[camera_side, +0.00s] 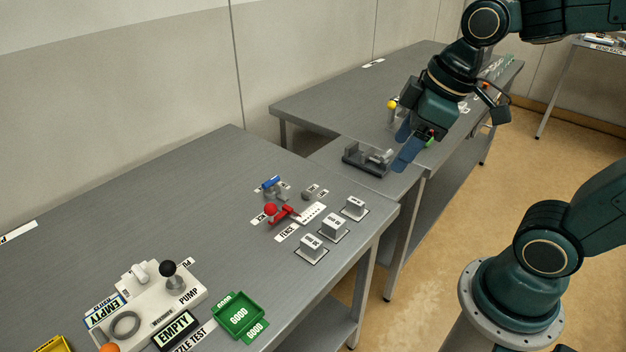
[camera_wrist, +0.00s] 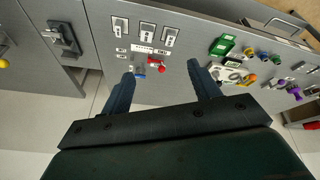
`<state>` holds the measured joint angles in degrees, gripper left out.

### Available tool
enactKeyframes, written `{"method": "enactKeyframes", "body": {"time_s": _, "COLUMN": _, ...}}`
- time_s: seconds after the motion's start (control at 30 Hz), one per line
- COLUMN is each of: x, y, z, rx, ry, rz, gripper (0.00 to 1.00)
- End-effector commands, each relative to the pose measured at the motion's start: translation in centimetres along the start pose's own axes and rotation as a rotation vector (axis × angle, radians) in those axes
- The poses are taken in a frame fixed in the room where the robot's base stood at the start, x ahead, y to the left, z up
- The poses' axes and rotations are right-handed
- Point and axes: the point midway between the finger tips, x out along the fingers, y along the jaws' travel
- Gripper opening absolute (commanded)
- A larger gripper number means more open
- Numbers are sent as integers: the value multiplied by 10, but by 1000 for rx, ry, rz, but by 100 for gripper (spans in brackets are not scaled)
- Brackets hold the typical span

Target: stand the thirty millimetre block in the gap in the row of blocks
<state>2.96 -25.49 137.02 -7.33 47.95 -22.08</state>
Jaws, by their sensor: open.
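Three pale grey blocks with dark markings stand apart in a slanting row at the right edge of the near table: a near block (camera_side: 311,246), a middle block (camera_side: 333,227) and a far block (camera_side: 355,207). Each stands on its own marked pad. They also show in the wrist view as a left block (camera_wrist: 120,26), a middle block (camera_wrist: 146,32) and a right block (camera_wrist: 170,37). The markings are too small to tell which is thirty millimetres. I cannot make out a gap clearly. My gripper (camera_side: 405,146) is open and empty, above and beyond the blocks, its blue fingers spread.
Beside the blocks are a red lever (camera_side: 282,213), a white scale strip (camera_side: 312,214) and a blue-handled part (camera_side: 271,184). A dark fixture (camera_side: 367,159) sits below my gripper. A pump unit (camera_side: 150,297) and green tray (camera_side: 239,316) stand in front.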

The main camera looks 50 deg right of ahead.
Motion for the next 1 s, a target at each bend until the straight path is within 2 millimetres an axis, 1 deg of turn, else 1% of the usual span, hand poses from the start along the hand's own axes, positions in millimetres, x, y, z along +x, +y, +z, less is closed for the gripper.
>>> {"method": "enactKeyframes", "body": {"time_s": 0.03, "x": -7, "y": -2, "z": 6, "rx": 47, "ry": 18, "rz": 18, "gripper": 62}}
{"method": "enactKeyframes", "body": {"time_s": 0.2, "x": -24, "y": -8, "z": 28, "rx": 230, "ry": 64, "rz": 63, "gripper": 62}}
{"method": "enactKeyframes", "body": {"time_s": 0.4, "x": -35, "y": -12, "z": 46, "rx": 380, "ry": 105, "rz": 90, "gripper": 62}}
{"method": "enactKeyframes", "body": {"time_s": 0.6, "x": -37, "y": -13, "z": 52, "rx": 429, "ry": 117, "rz": 95, "gripper": 62}}
{"method": "enactKeyframes", "body": {"time_s": 1.0, "x": -37, "y": -12, "z": 51, "rx": 428, "ry": 117, "rz": 95, "gripper": 62}}
